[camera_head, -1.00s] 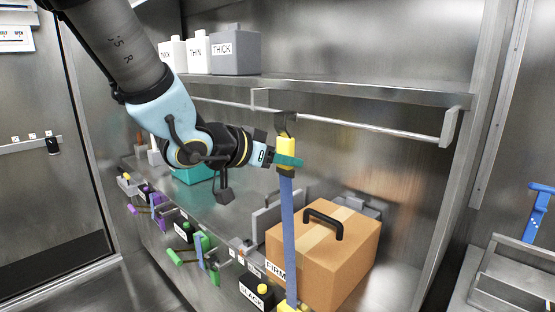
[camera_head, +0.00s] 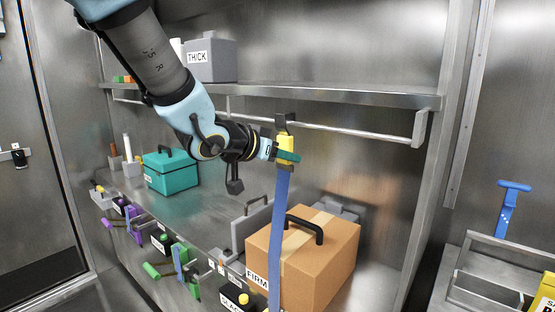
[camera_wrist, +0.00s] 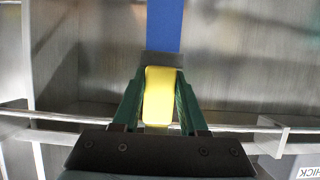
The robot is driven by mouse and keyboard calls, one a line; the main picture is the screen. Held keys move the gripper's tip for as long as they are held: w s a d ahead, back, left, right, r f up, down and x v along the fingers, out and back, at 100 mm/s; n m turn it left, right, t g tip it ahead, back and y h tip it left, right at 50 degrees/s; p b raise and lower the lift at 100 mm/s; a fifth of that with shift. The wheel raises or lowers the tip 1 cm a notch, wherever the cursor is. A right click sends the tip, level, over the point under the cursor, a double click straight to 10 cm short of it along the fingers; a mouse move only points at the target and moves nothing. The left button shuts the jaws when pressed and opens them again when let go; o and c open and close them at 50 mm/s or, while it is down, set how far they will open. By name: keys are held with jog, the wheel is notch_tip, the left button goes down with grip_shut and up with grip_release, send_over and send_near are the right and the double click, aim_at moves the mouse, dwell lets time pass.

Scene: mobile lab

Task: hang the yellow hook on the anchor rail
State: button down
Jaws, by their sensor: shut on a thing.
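My gripper (camera_head: 287,156) is shut on the yellow hook (camera_head: 284,143) in the head view. The hook has a yellow body, a dark grey curved top and a blue strap (camera_head: 282,215) hanging below it. The anchor rail (camera_head: 345,129) is a metal bar under the shelf. The hook's dark top (camera_head: 285,120) overlaps the rail in the head view; I cannot tell whether it touches or hooks over it. In the wrist view the yellow body (camera_wrist: 159,95) sits between the green fingers, and the rail (camera_wrist: 60,135) runs across the picture.
A cardboard box (camera_head: 335,265) with a black handle stands on the counter behind the strap. A grey container marked THICK (camera_head: 210,60) stands on the shelf (camera_head: 330,95) above. A teal case (camera_head: 171,170) and small tools lie to the left.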

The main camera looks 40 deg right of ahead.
jog(key=b+x, duration=0.1)
jog(key=x, duration=0.2)
jog(key=shift+w+d, duration=0.1)
jog(key=shift+d, duration=0.35)
dwell(0.3)
jog(key=shift+c, duration=1.8)
grip_release()
jog(key=shift+a, duration=0.1)
